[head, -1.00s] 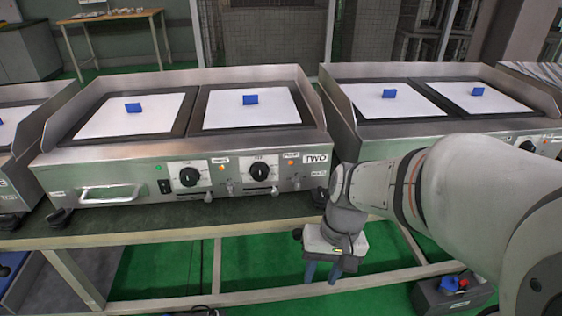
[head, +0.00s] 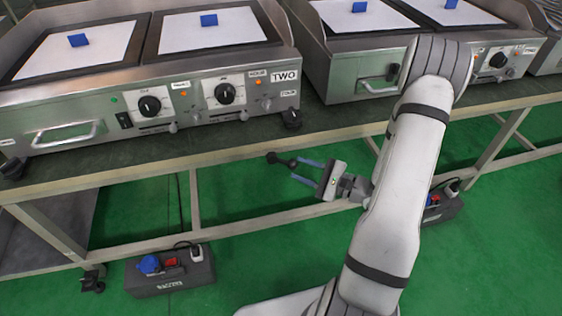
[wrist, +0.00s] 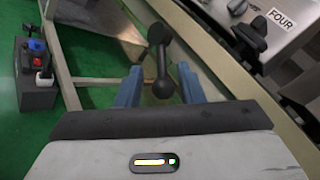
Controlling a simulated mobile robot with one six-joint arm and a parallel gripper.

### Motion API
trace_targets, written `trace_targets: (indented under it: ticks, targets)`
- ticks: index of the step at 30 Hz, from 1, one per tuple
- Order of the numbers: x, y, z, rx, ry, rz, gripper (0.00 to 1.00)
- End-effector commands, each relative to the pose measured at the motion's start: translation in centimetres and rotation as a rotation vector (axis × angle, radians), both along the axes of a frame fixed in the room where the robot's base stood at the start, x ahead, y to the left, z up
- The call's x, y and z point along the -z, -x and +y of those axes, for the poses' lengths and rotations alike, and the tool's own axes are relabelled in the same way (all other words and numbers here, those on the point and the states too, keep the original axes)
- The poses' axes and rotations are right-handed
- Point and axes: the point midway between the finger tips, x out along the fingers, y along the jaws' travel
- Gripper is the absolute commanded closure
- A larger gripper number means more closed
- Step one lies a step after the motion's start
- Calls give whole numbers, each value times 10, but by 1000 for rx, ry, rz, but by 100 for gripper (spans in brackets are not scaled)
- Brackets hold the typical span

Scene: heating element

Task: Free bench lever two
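A black lever (head: 283,160) with round ends shows just under the front edge of the bench, below the griddle marked TWO (head: 222,93). In the wrist view, the lever (wrist: 162,83) has a thin stem and a ball knob at its near end. My gripper (head: 299,173) is open, with its blue fingers pointing left toward the lever. In the wrist view, my gripper (wrist: 160,90) has one finger on each side of the knob, with gaps on both sides. I cannot tell how far the knob sits between the fingers.
The bench front edge (head: 120,178) runs just above my gripper. A power box (head: 172,271) with blue and red parts stands on the green floor at lower left; another (head: 440,207) stands behind my arm. A panel marked FOUR (wrist: 282,20) is at upper right in the wrist view.

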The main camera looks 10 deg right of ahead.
Motion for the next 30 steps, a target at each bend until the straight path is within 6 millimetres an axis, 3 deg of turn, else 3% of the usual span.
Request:
trace_targets:
  ticks: [18, 30]
  targets:
    - [2, -49, 52, 11, -2, -2, 66]
    - [1, -52, 55, 14, -3, 0, 69]
